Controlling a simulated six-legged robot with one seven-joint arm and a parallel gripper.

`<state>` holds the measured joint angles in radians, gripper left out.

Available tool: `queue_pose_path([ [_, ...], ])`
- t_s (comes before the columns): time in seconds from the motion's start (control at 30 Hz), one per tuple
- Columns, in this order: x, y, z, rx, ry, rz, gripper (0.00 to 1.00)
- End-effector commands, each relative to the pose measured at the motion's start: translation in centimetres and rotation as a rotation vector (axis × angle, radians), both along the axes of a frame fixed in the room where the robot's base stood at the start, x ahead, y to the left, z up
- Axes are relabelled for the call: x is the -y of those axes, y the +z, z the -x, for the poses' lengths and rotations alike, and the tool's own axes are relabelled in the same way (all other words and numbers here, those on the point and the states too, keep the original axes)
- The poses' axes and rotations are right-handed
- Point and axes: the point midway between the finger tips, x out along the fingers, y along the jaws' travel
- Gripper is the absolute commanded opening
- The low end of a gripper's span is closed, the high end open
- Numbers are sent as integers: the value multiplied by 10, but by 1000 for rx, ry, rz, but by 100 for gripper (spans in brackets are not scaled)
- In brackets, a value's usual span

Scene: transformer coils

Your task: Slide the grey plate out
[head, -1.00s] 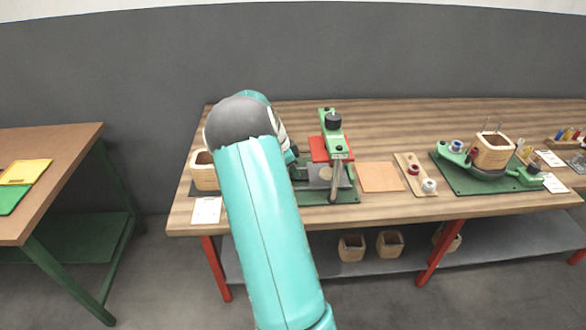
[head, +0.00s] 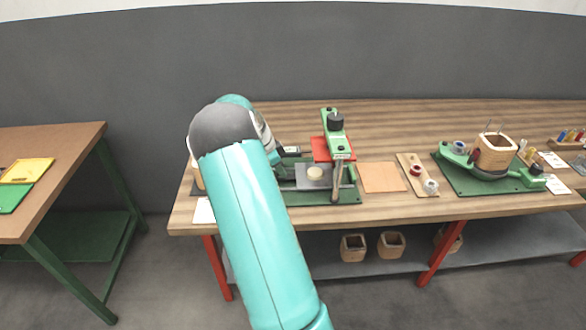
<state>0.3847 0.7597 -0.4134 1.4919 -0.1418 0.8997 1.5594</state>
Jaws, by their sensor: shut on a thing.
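The grey plate (head: 304,183) lies low in the green press (head: 335,123), sticking out to the left of its post over the green base (head: 345,195). A round cream disc (head: 315,172) sits on top of the plate. My gripper (head: 290,171) is at the plate's left side and is shut on it; the fingertips are small and partly hidden by my teal arm. A red plate (head: 320,148) is part of the press area, behind and above the grey plate.
An orange square (head: 380,177) and a wooden board with spools (head: 417,175) lie right of the press. A green coil fixture (head: 470,178) stands farther right. My arm mostly hides a wooden box at left and partly covers a white paper (head: 203,211).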

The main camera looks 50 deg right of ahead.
Motion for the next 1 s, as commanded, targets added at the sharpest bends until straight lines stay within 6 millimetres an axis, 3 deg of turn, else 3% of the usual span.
queue_pose_path([
  [0.1, -25, 0, -29, 1, 9, 1, 0],
  [0.3, -48, 0, -56, 2, 4, 1, 0],
  [0.67, -52, 0, -59, 2, 0, 0, 0],
  [0.7, -51, 0, -59, 2, 0, 0, 22],
  [0.77, -51, 0, -59, 2, 0, 0, 34],
  [1.0, -52, 0, -59, 1, 0, 0, 36],
])
